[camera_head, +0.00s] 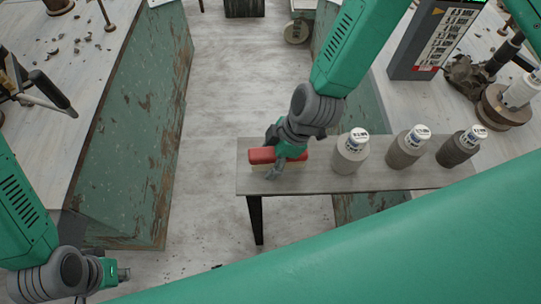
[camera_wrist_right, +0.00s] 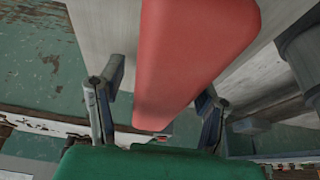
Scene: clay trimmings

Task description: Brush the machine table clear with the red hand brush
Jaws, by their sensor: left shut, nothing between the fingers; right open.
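The red hand brush (camera_head: 262,156) lies near the left end of a narrow grey bench, with a pale strip under its red body. My right gripper (camera_head: 276,169) is at the brush, reaching down from above. In the right wrist view the brush's red top (camera_wrist_right: 195,50) fills the middle, and the open fingers (camera_wrist_right: 158,108) stand on either side of it. Whether they touch it is unclear. My left gripper (camera_head: 123,274) is shut and empty at the lower left. A pale-topped table (camera_head: 60,125) at the left carries dark crumbs (camera_head: 53,50) at its far part.
Several grey bottles with white caps (camera_head: 350,151) stand on the bench (camera_head: 315,182), right of the brush. The left table also bears upright metal posts (camera_head: 107,18) and a black-handled lever (camera_head: 50,92). Clear floor (camera_head: 225,90) lies between the left table and the bench.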

